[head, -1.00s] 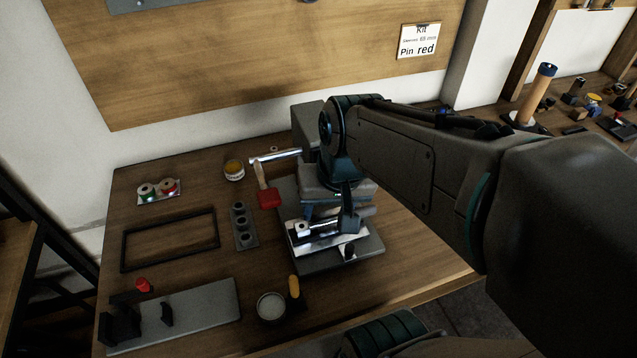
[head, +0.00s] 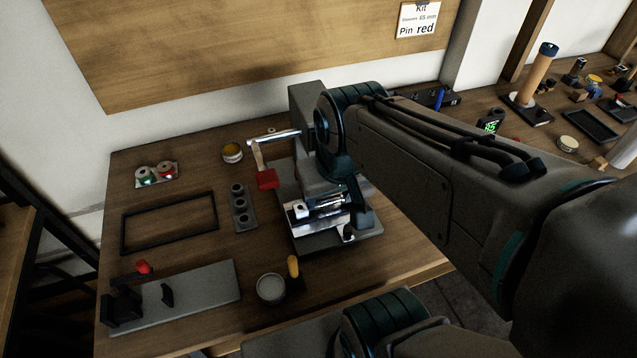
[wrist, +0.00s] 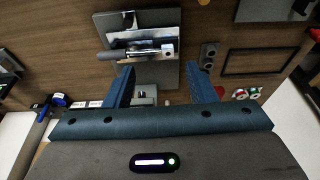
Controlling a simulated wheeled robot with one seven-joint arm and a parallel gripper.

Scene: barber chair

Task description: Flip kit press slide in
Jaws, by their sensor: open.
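In the wrist view the plate (wrist: 160,20) and the cylinder (wrist: 125,53) show beyond my fingers. My gripper (wrist: 160,70) is open, with its two blue fingers apart and nothing seen between their tips. My arm hides the press's right side and most of my gripper in the head view.
A holed block (head: 242,208), an empty black frame (head: 123,233), red and green spools (head: 156,173), a jar (head: 232,152), a round dish (head: 270,288) and a clamp fixture (head: 205,287) share the table. A wall card (head: 418,20) reads "Kit", "65 mm", "Pin red".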

